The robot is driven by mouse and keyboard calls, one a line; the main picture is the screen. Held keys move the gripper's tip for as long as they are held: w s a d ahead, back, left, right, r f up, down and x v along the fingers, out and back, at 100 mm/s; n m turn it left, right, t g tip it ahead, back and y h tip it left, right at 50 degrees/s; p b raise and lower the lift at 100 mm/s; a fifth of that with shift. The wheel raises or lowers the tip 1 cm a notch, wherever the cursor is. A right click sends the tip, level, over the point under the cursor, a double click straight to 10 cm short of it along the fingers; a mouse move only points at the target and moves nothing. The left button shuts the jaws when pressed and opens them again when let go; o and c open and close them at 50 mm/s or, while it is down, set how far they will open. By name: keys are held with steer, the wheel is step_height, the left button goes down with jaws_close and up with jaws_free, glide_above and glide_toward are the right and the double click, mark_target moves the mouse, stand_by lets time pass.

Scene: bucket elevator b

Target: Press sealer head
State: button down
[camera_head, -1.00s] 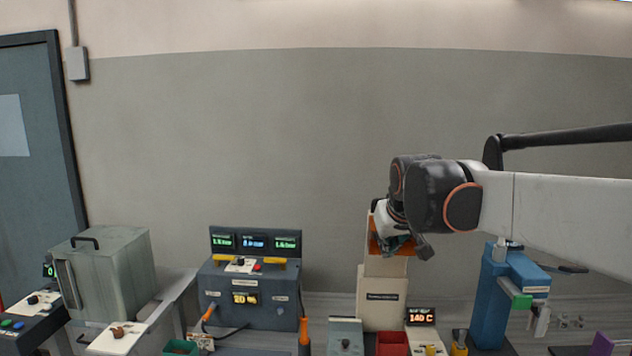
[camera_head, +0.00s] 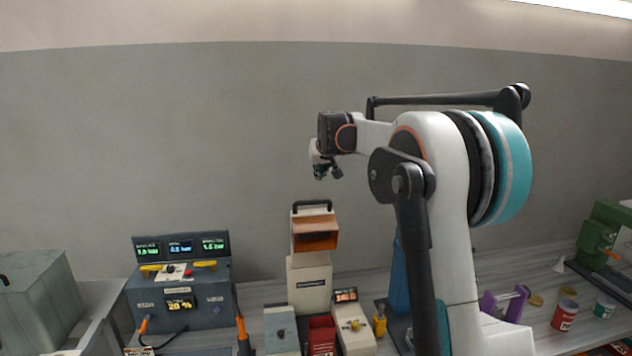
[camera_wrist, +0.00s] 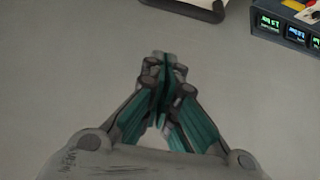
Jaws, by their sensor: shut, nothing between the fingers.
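The sealer is a cream upright machine with a labelled body (camera_head: 309,287). Its sealer head (camera_head: 315,235) has a brown-orange front and a black handle on top (camera_head: 313,204), and it stands raised above the body. My gripper (camera_head: 328,177) is above and slightly right of the handle, apart from it, against the grey wall. In the wrist view, my gripper (camera_wrist: 163,62) has its teal fingers together with nothing between them. A black handle-like edge (camera_wrist: 200,10), probably the sealer's, shows at the top there, beyond the fingertips.
A blue-grey control box (camera_head: 181,300) with displays stands left of the sealer. A red bin (camera_head: 321,335) and a small display unit (camera_head: 350,322) stand at its front and right. My arm hides part of a blue machine (camera_head: 399,280). The wall side above is clear.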

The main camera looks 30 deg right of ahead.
steer(key=shift+w+d+r, duration=0.1)
steer(key=shift+w+d, duration=0.35)
steer(key=p, duration=0.2)
glide_above(318, 210)
steer(key=f, duration=0.8)
steer(key=shift+w+d+f, duration=0.1)
steer(key=shift+w+f, duration=0.05)
steer(key=shift+w, duration=0.05)
steer(key=shift+s+f, duration=0.1)
steer(key=shift+f, duration=0.2)
steer(key=shift+s, duration=0.1)
